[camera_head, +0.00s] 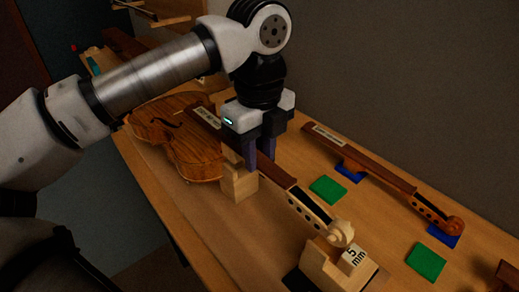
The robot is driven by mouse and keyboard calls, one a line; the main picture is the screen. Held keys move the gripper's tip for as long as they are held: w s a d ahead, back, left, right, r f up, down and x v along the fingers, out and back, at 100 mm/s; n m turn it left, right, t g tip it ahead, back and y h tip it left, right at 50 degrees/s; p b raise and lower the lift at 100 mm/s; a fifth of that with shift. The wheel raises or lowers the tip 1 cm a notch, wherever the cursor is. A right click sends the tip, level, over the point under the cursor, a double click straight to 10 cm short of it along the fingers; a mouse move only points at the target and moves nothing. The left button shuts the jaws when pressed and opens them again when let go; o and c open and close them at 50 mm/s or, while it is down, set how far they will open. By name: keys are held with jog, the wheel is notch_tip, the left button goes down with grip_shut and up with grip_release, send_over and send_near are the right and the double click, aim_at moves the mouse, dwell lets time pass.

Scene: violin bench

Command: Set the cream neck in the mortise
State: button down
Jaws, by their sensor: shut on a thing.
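The cream neck (309,206) has a dark brown fingerboard and a pale scroll. It slants from the violin body down to the right. My gripper (260,160) comes down from above with its dark fingers closed on the neck around its middle. The violin body (193,155) is orange-brown and lies on the bench at the left. The fingerboard's far end reaches over the body's near part. The mortise is hidden behind the fingers and a wooden block, so I cannot tell whether the heel is in it.
The pale wooden block (239,186) stands at the body's near end. A cream block labelled 5 mm (351,258) is by the scroll. A brown neck (384,176) rests on blue pads at the right. Green pads (328,189) (426,262) lie on the bench (220,225), whose front left is clear.

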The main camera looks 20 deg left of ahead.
jog(key=shift+f+b, duration=0.8)
jog(key=shift+f, duration=0.2)
dwell(0.5)
jog(key=c, duration=1)
grip_release()
jog(key=shift+c, duration=0.2)
notch_tip(320, 180, up, 8)
jog(key=p, duration=0.5)
jog(key=shift+f, duration=0.15)
jog(key=shift+f, duration=0.1)
